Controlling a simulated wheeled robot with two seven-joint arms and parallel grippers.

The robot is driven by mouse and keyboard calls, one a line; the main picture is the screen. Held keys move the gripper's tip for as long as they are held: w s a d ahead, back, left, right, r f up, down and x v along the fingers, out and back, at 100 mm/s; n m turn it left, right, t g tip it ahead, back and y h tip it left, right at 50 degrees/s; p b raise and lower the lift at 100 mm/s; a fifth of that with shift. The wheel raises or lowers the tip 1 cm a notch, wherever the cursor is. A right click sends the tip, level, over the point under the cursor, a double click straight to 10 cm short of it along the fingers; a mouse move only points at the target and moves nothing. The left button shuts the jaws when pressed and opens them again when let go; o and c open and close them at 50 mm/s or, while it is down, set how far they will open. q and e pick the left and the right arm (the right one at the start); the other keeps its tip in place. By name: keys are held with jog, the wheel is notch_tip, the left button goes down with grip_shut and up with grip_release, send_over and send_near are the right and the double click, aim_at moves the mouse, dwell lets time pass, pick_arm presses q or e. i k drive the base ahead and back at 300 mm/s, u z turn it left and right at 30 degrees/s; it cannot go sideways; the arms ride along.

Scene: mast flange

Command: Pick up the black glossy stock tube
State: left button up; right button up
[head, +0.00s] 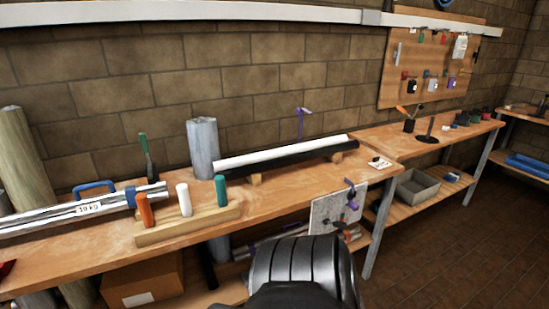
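A long black tube (290,160) lies along the workbench against the front of a long white tube (270,156). It rests near the back of the bench on small wooden blocks (255,180). It runs from beside a grey upright roll to near the bench's right end. I cannot tell from here whether the black tube and white tube touch. Neither of my grippers shows in the head view. A black ribbed part at the bottom centre looks like part of my own body.
On the bench (330,196) stand a wooden block with three coloured handles (185,224), silver tubes with a label (60,216) and a grey upright roll (203,148). A speckled board (330,212) hangs at the front edge. Bare benchtop lies in front of the black tube.

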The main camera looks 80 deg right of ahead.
aim_at(236, 173)
jog(key=u, duration=0.05)
jog(key=i, duration=1.15)
jog(key=z, duration=3.75)
